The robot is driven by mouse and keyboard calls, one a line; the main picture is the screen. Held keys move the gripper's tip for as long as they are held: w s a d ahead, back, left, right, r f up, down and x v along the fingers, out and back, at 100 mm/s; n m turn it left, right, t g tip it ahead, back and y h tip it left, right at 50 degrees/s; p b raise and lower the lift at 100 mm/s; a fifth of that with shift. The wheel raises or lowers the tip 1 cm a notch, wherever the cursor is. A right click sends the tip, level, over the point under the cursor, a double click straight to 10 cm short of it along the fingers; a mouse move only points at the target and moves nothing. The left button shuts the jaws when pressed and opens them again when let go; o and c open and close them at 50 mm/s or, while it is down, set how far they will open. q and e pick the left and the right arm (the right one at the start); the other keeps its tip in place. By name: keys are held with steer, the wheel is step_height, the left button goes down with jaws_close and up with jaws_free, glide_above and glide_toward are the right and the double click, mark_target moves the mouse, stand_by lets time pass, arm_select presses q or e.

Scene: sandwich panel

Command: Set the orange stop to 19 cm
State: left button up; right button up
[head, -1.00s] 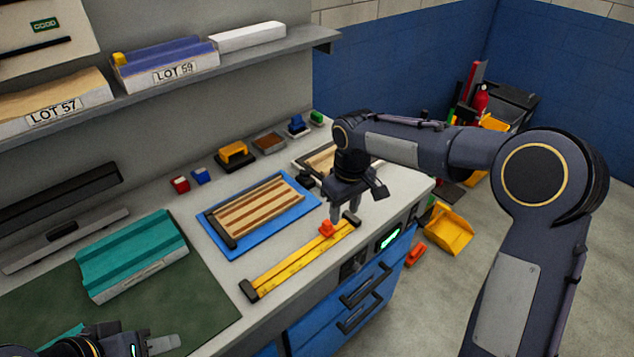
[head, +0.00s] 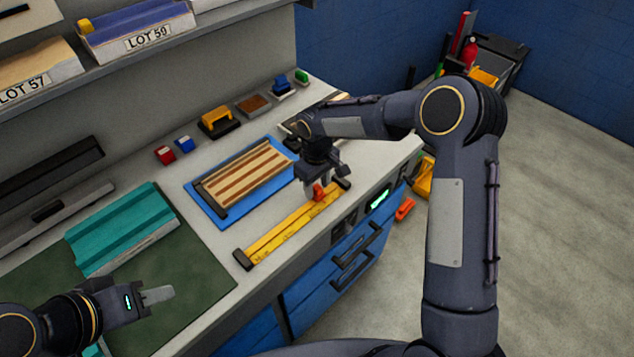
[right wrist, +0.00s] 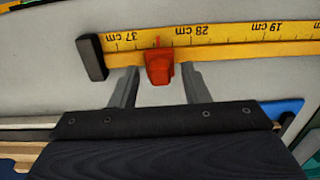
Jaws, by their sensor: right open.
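The orange stop (head: 318,192) sits on the yellow ruler rail (head: 285,234), near its far right end. In the right wrist view the stop (right wrist: 159,68) lies between the upside-down 37 cm and 28 cm labels, roughly at 33 cm. The 19 cm label (right wrist: 291,27) is further right there. My right gripper (right wrist: 158,80) is open, with one finger on each side of the stop and visible gaps to both. In the head view my right gripper (head: 316,188) is over the rail. My left gripper (head: 158,294) is over the green mat; its finger gap is unclear.
A blue tray with a striped panel (head: 245,176) lies behind the rail. A teal block (head: 122,228) rests on the green mat (head: 195,280). Dark end blocks cap the rail (head: 243,260). Blue drawers (head: 330,287) are below the counter edge.

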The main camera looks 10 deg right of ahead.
steer(key=shift+c, duration=0.4)
jaws_close()
steer(key=shift+s+a, duration=0.1)
steer(key=shift+a, duration=0.15)
steer(key=s+a+b, duration=0.1)
steer(key=s+a, duration=0.1)
steer(key=a, duration=0.1)
steer(key=s+a+b, duration=0.1)
steer(key=s+a, duration=0.1)
steer(key=a, duration=0.1)
steer(key=s+a+b, duration=0.2)
steer(key=a, duration=0.1)
steer(key=shift+s+a, duration=0.25)
steer(key=shift+a, duration=0.15)
steer(key=shift+s+a, duration=0.25)
steer(key=shift+a, duration=0.1)
steer(key=shift+o, duration=0.4)
jaws_free()
steer(key=shift+d, duration=0.1)
